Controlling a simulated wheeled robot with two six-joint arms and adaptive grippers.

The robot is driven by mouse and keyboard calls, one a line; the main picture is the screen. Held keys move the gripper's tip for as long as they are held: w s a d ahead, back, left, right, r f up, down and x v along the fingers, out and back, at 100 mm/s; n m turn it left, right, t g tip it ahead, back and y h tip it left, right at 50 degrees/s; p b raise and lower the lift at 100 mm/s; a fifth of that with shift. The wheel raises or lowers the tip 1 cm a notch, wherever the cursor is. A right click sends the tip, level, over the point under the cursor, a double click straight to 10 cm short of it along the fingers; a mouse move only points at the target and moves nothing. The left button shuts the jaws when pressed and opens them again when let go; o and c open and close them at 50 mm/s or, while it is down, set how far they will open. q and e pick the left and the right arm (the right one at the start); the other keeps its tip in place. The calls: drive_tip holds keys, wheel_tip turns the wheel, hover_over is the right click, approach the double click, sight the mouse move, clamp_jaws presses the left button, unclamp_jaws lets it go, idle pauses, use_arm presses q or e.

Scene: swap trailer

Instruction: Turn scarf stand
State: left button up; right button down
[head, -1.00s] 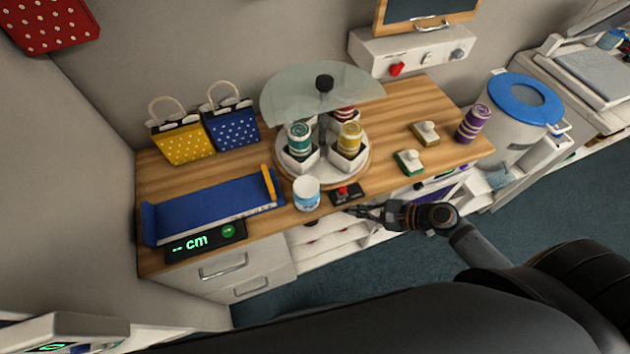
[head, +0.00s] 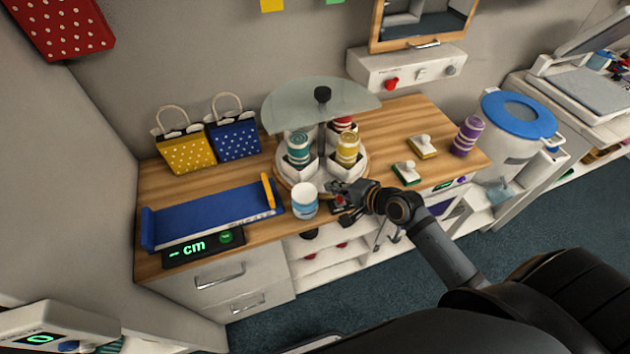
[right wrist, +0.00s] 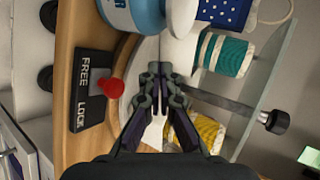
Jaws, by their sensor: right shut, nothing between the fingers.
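The scarf stand is a round white turntable (head: 290,185) with a glass half-disc top (head: 318,102) and a black knob (head: 323,94). White holders on it carry a teal roll (head: 299,148), a yellow roll (head: 348,149) and a red roll (head: 343,123). A black FREE/LOCK plate (right wrist: 84,92) with a red lever (right wrist: 111,88) sits at the stand's front; the lever points toward the stand, between the two words. My right gripper (head: 334,188) is shut and empty at the stand's front edge, also in the right wrist view (right wrist: 160,72); contact is unclear. My left gripper is out of view.
A white and blue tub (head: 304,203) stands close left of my right gripper. A blue tray (head: 210,215), a cm display (head: 203,246) and two gift bags (head: 186,150) fill the left. Green (head: 407,173) and yellow (head: 422,147) blocks and a purple roll (head: 467,136) stand right.

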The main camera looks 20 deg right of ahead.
sight(307, 176)
drive_tip(key=w+a, duration=0.1)
drive_tip(key=w+a+f, duration=0.1)
drive_tip(key=w, duration=0.1)
drive_tip(key=w+p, duration=0.1)
drive_tip(key=w, duration=0.1)
drive_tip(key=shift+a+f, duration=0.15)
drive_tip(key=shift+a, duration=0.25)
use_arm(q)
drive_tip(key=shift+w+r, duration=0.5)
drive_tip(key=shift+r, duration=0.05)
use_arm(e)
drive_tip(key=shift+w+a+f, duration=0.1)
drive_tip(key=shift+w+a, duration=0.15)
drive_tip(key=shift+w, duration=0.25)
